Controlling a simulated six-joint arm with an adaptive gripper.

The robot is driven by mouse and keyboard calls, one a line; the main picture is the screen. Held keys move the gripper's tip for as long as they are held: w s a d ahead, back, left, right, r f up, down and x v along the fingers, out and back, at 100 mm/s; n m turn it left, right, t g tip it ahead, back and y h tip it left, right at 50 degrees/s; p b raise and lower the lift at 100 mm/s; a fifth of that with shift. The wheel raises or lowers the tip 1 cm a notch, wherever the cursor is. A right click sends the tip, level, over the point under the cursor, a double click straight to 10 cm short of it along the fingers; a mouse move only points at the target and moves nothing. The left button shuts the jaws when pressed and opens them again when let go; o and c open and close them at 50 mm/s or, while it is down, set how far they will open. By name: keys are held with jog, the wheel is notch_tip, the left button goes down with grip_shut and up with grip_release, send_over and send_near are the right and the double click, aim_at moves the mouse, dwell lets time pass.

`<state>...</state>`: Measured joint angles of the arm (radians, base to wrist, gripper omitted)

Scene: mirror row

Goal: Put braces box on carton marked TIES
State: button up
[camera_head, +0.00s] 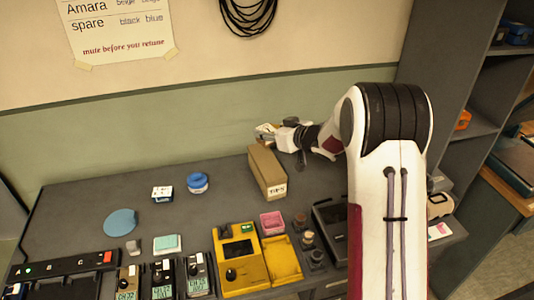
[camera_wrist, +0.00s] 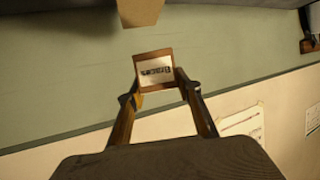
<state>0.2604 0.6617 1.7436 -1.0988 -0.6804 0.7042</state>
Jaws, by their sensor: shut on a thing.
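The tan carton marked TIES (camera_head: 267,173) stands on the grey desk, its label facing forward. My gripper (camera_head: 272,132) is at the carton's far end, at about the height of its top or above it. In the wrist view my gripper (camera_wrist: 158,88) is shut on a small brown box with a white printed label, the braces box (camera_wrist: 155,68). The print is too blurred to read surely. The box is partly visible in the head view (camera_head: 265,129). Whether it touches the carton cannot be told. A tan piece, likely the carton (camera_wrist: 139,12), shows at the wrist view's top edge.
Yellow device (camera_head: 238,257), pink box (camera_head: 272,222) and several small bottles stand in front of the carton. The wall is close behind; shelves (camera_head: 480,125) stand right.

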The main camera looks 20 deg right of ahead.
jog(key=shift+f, duration=2.05)
jog(key=shift+f, duration=1.85)
jog(key=shift+f, duration=0.15)
jog(key=o, duration=1.1)
jog(key=shift+r, duration=0.2)
jog(key=shift+v, duration=6)
